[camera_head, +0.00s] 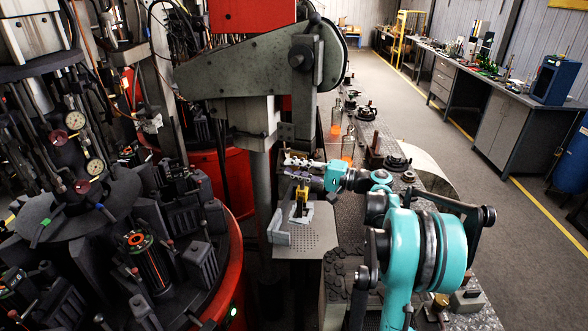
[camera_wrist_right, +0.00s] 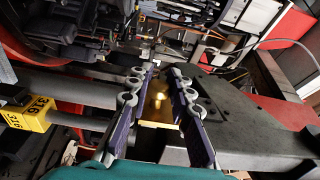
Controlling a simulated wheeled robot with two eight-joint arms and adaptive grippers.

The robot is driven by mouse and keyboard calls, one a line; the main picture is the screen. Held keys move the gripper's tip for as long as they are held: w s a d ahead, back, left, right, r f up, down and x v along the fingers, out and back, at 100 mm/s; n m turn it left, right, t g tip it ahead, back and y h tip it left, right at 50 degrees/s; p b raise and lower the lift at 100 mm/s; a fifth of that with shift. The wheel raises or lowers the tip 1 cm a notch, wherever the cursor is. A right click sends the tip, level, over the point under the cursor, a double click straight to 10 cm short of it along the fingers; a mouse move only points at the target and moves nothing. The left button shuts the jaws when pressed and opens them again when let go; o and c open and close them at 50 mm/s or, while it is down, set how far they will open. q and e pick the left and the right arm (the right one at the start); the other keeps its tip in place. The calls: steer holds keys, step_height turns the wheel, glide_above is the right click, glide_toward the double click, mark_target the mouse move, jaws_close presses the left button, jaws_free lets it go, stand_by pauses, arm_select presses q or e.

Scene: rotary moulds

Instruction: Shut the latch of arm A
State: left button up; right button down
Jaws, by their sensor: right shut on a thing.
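My right gripper (camera_head: 291,167) reaches in from the right over a small grey perforated table (camera_head: 305,243) beside the rotary machine. In the right wrist view its two purple fingers (camera_wrist_right: 163,82) stand a short way apart, with a shiny brass-yellow part (camera_wrist_right: 157,106) between them. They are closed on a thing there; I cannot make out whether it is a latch. A yellow block with black digits (camera_wrist_right: 28,114) shows left of the fingers. A yellow piece (camera_head: 302,196) stands under the gripper in the head view. No marking for arm A is readable. My left gripper is not in view.
The red-rimmed rotary machine (camera_head: 232,270) with dark moulds fills the left. A heavy grey machine arm (camera_head: 235,72) hangs above and behind my gripper. Glass bottles (camera_head: 348,141) stand on the bench behind. The grey floor (camera_head: 470,185) at the right is clear.

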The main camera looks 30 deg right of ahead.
steer(key=shift+f, duration=0.1)
stand_by(0.3)
steer(key=c, duration=1.3)
jaws_free()
steer(key=v, duration=1.2)
